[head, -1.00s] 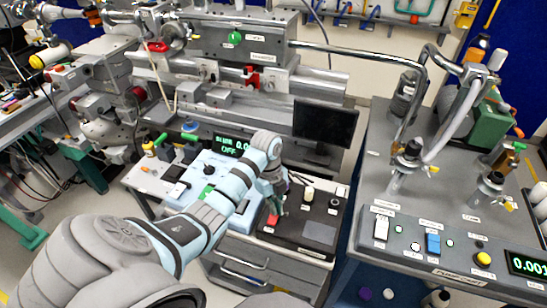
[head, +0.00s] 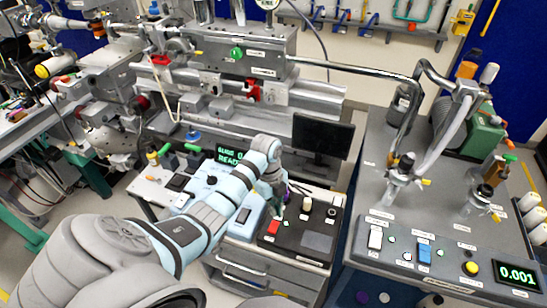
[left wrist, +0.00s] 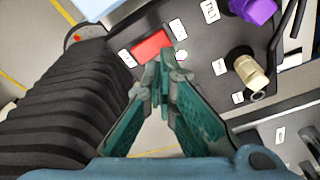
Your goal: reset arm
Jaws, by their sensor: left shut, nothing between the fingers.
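My left arm reaches across the head view to a black control panel (head: 318,243). My left gripper (head: 279,212) points down over this panel, its fingers shut and empty. A red rectangular button (head: 273,227) is just in front of the fingertips. In the left wrist view the shut green fingertips (left wrist: 165,62) are beside the right end of the red button (left wrist: 152,47); I cannot tell whether they touch the panel. A small round light shows just right of the tips. My right gripper is not in view.
A purple knob (left wrist: 254,10) and a cream knob (left wrist: 246,72) stand right of the fingers. A green-lit display (head: 231,157) and a dark monitor (head: 321,136) are behind. A grey pump cabinet (head: 379,150) with pipes stands on the right.

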